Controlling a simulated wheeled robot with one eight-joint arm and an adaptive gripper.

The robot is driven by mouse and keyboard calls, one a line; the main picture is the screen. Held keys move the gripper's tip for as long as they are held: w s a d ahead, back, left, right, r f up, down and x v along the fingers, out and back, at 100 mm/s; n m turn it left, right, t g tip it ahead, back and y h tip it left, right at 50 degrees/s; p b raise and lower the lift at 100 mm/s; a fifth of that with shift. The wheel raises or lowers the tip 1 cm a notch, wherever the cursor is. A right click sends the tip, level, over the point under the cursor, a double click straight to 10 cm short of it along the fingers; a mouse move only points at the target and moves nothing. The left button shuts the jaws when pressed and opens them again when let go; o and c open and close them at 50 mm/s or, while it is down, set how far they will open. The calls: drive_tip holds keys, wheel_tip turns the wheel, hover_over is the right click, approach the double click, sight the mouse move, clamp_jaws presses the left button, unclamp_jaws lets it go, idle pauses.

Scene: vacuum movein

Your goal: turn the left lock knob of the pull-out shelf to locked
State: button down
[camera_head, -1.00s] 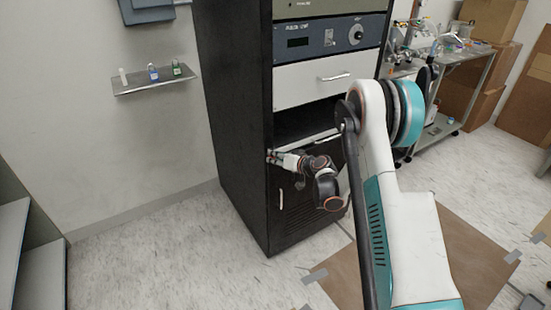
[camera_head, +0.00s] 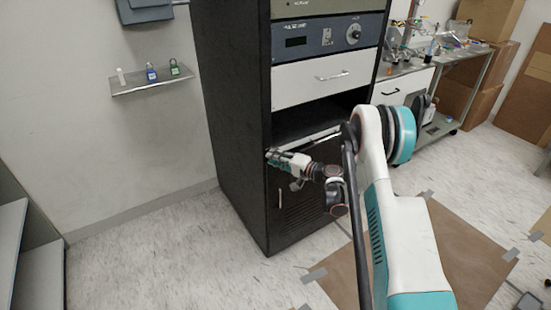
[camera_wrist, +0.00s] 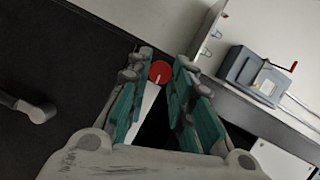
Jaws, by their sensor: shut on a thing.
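The left lock knob (camera_wrist: 160,72) is a red disc with a small white mark, seen in the wrist view between the fingertips. My gripper (camera_wrist: 159,76) has its green-padded fingers on either side of it and is shut on it. In the head view my gripper (camera_head: 270,156) is at the left front edge of the black rack, at the left end of the pull-out shelf (camera_head: 322,136). The shelf's pale front edge shows below an open dark bay. The knob itself is hidden by the gripper in the head view.
The black rack (camera_head: 232,120) has a white drawer (camera_head: 300,86) above the bay and a vented lower door with a handle (camera_head: 280,198). A wall shelf (camera_head: 130,89) with small locks is at left. The floor left of the rack is clear.

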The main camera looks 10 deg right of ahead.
drive_tip(key=shift+f+m, duration=0.1)
drive_tip(key=shift+m, duration=0.3)
idle(0.3)
drive_tip(key=c, duration=1.4)
unclamp_jaws()
